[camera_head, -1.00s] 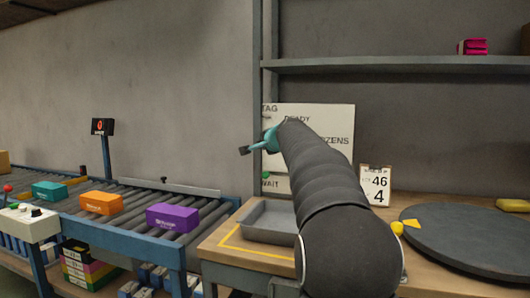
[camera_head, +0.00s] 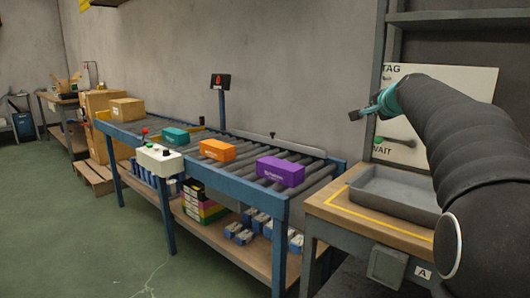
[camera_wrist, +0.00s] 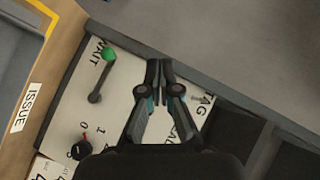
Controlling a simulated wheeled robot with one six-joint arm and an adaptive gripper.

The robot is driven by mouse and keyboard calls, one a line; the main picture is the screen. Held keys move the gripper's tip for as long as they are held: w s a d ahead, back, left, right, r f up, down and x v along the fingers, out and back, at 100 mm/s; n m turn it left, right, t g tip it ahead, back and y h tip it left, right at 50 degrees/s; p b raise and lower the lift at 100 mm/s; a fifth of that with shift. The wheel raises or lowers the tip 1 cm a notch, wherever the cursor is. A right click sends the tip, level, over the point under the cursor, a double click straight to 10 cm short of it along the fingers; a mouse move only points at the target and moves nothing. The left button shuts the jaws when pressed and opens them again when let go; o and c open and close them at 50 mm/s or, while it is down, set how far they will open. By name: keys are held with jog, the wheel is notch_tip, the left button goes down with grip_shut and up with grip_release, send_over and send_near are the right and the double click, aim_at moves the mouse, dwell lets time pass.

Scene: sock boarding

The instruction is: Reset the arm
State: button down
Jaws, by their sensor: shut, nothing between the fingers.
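My gripper (camera_head: 365,112) is at the end of my dark arm, on the right of the head view. It is raised above the grey tray and in front of the white sign board (camera_head: 440,85). In the wrist view my gripper (camera_wrist: 159,65) has its two fingers together with nothing between them. Behind it the same board (camera_wrist: 62,110) shows a lever with a green knob (camera_wrist: 108,54) and a dark dial (camera_wrist: 81,149). My arm hides part of the board in the head view.
A roller conveyor (camera_head: 225,176) carries teal (camera_head: 175,137), orange (camera_head: 217,149) and purple (camera_head: 280,171) boxes. A control box (camera_head: 159,160) stands at its front edge. A grey tray (camera_head: 385,205) sits on the workbench (camera_head: 340,222). Green floor (camera_head: 70,235) is clear at the left.

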jog(key=s+a+f+n+g+y, duration=0.1)
jog(key=s+a+f+n+g, duration=0.15)
jog(key=s+a+f, duration=0.35)
jog(key=s+a+f+n+g, duration=0.1)
jog(key=s+a+f+n, duration=0.25)
jog(key=s, duration=0.45)
jog(key=s+a+f+n+g+y, duration=0.1)
jog(key=s+a+f+n, duration=0.1)
jog(key=s+a+f, duration=0.35)
jog(key=s+a+f+n+g, duration=0.2)
jog(key=s+f, duration=0.5)
jog(key=s, duration=0.4)
jog(key=s+a+f+n+g+h, duration=0.1)
jog(key=s+f+n, duration=0.3)
jog(key=s+f, duration=0.4)
jog(key=s+a+g, duration=0.1)
jog(key=s, duration=0.3)
jog(key=shift+f, duration=0.15)
